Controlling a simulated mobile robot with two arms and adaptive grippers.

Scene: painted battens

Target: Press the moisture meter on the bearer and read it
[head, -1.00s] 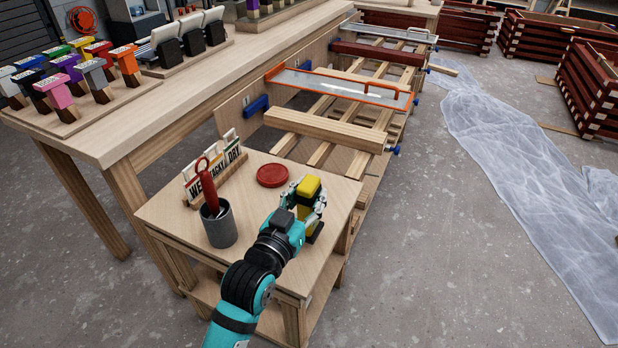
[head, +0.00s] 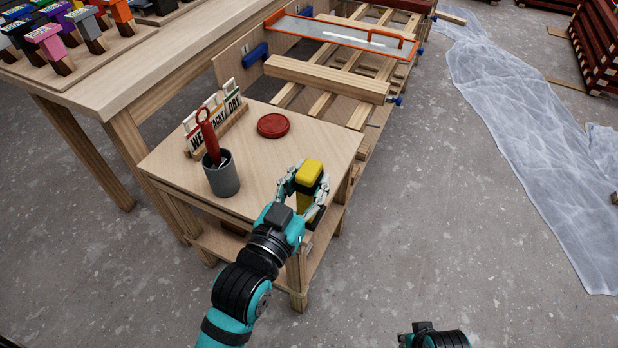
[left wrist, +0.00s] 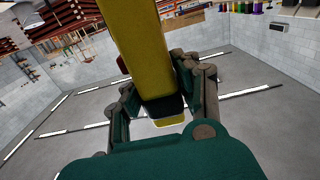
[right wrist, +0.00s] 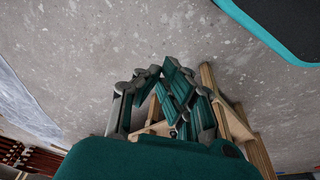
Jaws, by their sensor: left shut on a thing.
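My left gripper (head: 303,188) is shut on a yellow and black moisture meter (head: 311,172), held upright at the near right corner of the small side table. The meter fills the middle of the left wrist view (left wrist: 143,45); no reading shows. A pale timber beam (head: 325,78) lies across the wooden rack beyond the table, apart from the meter. I cannot tell which timber is the bearer. My right gripper (right wrist: 158,70) looks shut and empty in the right wrist view, its fingertips together. Only a piece of my right arm shows in the head view.
The side table (head: 265,165) carries a red disc (head: 273,125), a grey cup (head: 222,175) with a red-handled tool, and WET, TACKY, DRY cards (head: 215,122). An orange-framed tool (head: 340,35) lies on the rack. Plastic sheeting (head: 520,140) covers floor at right; nearer floor is clear.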

